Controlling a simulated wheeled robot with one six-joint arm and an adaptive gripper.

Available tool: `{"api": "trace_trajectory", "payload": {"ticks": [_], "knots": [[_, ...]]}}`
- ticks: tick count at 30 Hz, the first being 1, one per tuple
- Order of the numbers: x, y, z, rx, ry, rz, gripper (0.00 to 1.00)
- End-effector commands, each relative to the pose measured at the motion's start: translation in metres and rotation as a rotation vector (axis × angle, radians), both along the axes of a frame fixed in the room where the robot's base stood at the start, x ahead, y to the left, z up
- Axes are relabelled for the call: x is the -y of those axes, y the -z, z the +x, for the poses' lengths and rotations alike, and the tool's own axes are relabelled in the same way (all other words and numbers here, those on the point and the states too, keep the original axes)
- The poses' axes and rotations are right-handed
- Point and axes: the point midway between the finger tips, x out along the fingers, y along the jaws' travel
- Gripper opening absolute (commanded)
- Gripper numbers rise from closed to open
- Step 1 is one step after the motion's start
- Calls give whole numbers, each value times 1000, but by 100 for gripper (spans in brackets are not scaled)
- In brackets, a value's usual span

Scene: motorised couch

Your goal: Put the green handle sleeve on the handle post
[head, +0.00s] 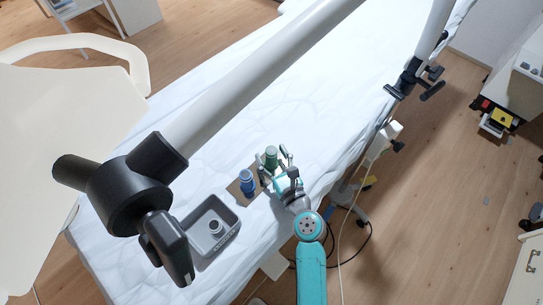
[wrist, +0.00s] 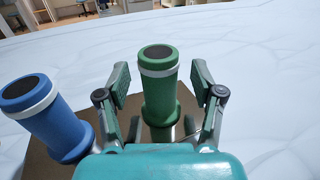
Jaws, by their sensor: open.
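The green handle sleeve (wrist: 160,88) stands upright on a brown board, with a white band near its dark top. It also shows in the head view (head: 271,154). My gripper (wrist: 160,95) is open, with one finger on each side of the green sleeve and gaps visible between them. In the head view my gripper (head: 275,168) is beside the sleeve. A grey tray (head: 230,246) on the couch holds a short round grey post (head: 215,227), which may be the handle post. The lower part of the green sleeve is partly hidden by my gripper.
A blue sleeve (head: 247,181) stands on the brown board (head: 236,190), left of the green one; it is close to my left finger in the wrist view (wrist: 48,118). A large white and black arm (head: 250,80) spans above the couch (head: 190,195).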

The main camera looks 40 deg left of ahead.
Motion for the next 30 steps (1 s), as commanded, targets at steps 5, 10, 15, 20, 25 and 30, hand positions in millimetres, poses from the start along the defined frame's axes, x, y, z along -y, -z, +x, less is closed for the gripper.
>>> {"api": "trace_trajectory", "payload": {"ticks": [5,10,15,20,25,30], "knots": [[-3,0,2,0,0,-1,67],[-3,0,1,0,0,-1,52],[-3,0,1,0,0,-1,10],[-3,0,1,0,0,-1,9],[-3,-2,1,0,0,0,9],[-3,-19,1,3,-1,1,9]]}}
